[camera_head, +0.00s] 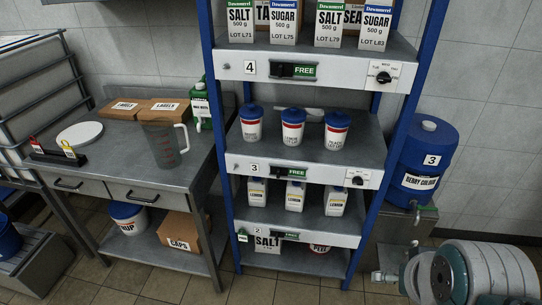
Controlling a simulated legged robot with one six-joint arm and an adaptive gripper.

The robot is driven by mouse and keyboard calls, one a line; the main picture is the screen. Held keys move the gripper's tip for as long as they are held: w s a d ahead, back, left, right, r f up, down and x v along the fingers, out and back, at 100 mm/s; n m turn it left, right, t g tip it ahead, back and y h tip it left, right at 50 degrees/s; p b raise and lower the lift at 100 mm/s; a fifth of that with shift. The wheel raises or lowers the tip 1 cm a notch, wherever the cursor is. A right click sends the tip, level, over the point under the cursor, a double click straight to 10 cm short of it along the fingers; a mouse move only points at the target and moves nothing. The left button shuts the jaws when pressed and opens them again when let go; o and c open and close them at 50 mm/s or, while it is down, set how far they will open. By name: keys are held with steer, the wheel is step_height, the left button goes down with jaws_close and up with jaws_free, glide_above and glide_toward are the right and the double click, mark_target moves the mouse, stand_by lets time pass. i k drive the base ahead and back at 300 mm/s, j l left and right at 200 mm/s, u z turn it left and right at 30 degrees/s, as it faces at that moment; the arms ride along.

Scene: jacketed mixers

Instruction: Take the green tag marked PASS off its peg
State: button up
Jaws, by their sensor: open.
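A small green-and-white tag (243,235) hangs at the left end of the front rail of shelf 2, low on the blue-posted rack. Its lettering is too small to read, so I cannot confirm PASS. The peg behind it cannot be made out. Small round knobs or pegs show bare at the left ends of the shelf 4 rail (227,66) and the shelf 3 rail (236,167). A grey and teal part of my arm shows at the lower right. My gripper is not clearly in view.
Blue-lidded tubs (292,127) and lemon-labelled bottles (295,196) stand on the rack. A steel table (110,165) with a clear jug (161,145) stands left. A blue drum (424,160) stands right. Floor shows in front of the rack.

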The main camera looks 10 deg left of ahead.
mark_target(243, 237)
steer(key=i+j, duration=0.1)
steer(key=j, duration=0.9)
steer(key=i+j, duration=0.1)
steer(key=j, duration=0.85)
steer(key=i+j, duration=0.1)
steer(key=j, duration=0.9)
steer(key=z, duration=0.05)
